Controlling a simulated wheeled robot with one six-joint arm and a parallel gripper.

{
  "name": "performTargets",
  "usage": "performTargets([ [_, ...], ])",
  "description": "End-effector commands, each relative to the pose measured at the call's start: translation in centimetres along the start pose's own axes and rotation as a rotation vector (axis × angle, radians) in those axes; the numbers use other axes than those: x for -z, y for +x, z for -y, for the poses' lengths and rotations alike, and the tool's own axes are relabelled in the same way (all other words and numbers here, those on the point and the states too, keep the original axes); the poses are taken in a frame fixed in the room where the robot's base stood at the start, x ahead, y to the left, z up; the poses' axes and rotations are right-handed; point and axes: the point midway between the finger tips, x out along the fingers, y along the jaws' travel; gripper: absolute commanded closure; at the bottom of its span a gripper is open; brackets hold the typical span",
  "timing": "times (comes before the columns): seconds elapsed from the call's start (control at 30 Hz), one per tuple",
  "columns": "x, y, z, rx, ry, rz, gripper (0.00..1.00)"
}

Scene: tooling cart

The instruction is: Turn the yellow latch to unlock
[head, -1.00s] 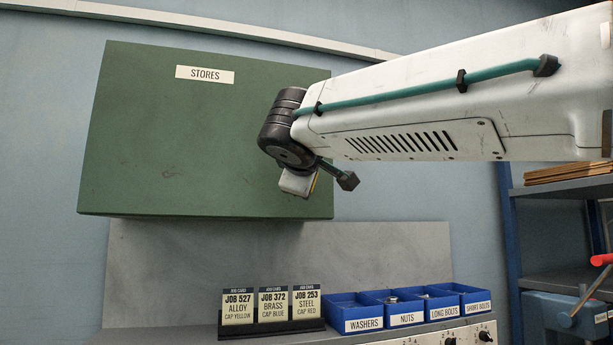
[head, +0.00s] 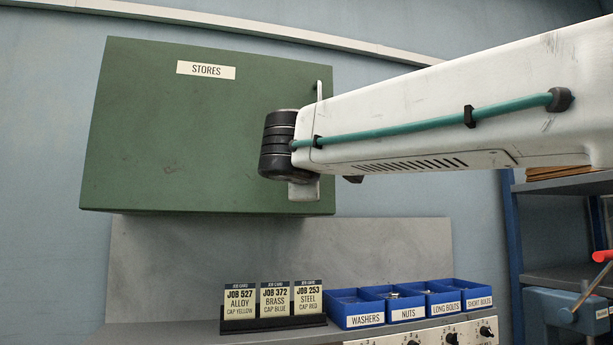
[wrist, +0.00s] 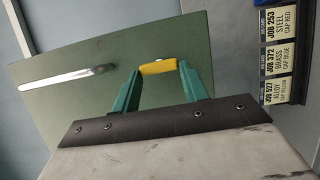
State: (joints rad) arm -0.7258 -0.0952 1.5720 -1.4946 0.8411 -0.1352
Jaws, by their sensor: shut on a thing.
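The yellow latch (wrist: 158,67) is on the front of the green STORES cabinet (head: 170,140), which also fills much of the wrist view (wrist: 110,50). In the wrist view the latch lies crosswise between the teal fingers of my gripper (wrist: 160,70), one fingertip at each end, and the gripper is shut on it. In the head view my arm hides the latch and the fingertips at the cabinet's right side. The cabinet door looks closed.
A silver bar handle (wrist: 65,77) is on the cabinet door, apart from my fingers. Below the cabinet, job cards (head: 274,302) stand beside blue bins (head: 358,309) on a bench. The wall left of the cabinet is clear.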

Motion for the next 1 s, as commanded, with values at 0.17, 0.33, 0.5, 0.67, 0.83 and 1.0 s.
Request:
performTargets([
  [0.17, 0.0, 0.0, 0.1, 0.001, -0.002, 0.0, 0.54],
  [0.33, 0.0, 0.0, 0.1, 0.001, -0.001, 0.0, 0.35],
  [0.5, 0.0, 0.0, 0.0, 0.001, 0.0, 0.0, 0.35],
  [0.67, 0.0, -1.4, -0.1, 0.0, 0.001, -0.001, 0.35],
  [0.83, 0.1, -4.4, 0.0, 0.0, 0.0, -0.004, 0.35],
  [1.0, 0.1, -6.9, 0.0, 0.0, 0.0, -0.003, 0.35],
])
